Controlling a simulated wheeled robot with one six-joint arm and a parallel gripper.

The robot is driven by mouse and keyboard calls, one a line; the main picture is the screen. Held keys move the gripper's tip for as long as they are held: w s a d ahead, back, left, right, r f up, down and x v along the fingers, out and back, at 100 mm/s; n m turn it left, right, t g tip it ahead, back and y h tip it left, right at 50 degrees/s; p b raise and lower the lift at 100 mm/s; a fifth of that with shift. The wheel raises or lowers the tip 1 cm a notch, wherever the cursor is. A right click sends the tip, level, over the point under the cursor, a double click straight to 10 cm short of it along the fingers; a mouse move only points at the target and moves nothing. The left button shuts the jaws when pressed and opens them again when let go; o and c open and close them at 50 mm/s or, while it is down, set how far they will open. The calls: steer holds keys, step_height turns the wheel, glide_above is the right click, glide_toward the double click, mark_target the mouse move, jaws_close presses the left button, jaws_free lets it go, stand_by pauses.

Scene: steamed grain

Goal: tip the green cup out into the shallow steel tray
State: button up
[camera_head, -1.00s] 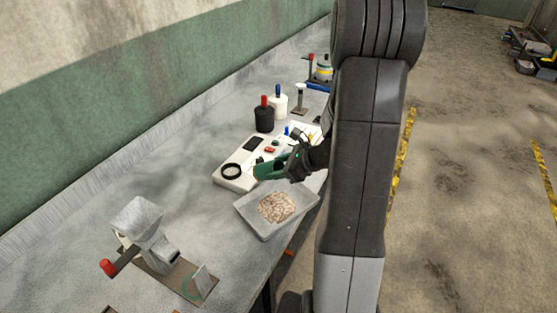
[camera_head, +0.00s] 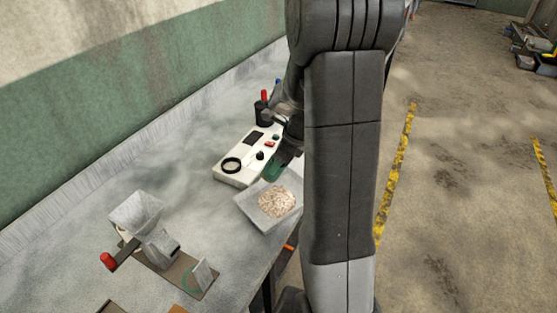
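The shallow steel tray (camera_head: 249,207) stands near the bench's front edge. A heap of pale grain (camera_head: 277,203) lies in it. The green cup (camera_head: 273,173) is at the tray's far edge, seemingly above it, and partly hidden by my dark gripper (camera_head: 283,161). My gripper is shut on the cup, though its fingertips are too small and dark to see clearly. The cup looks tilted with its lower end toward the tray; I cannot see its mouth or whether grain is left inside.
A white instrument (camera_head: 232,176) with a black ring stands just behind the tray. A hand mill with a red knob (camera_head: 158,243) stands at the front left. The bench between the mill and tray is clear.

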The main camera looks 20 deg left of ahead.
steer(key=h, duration=0.5)
steer(key=shift+r, duration=0.35)
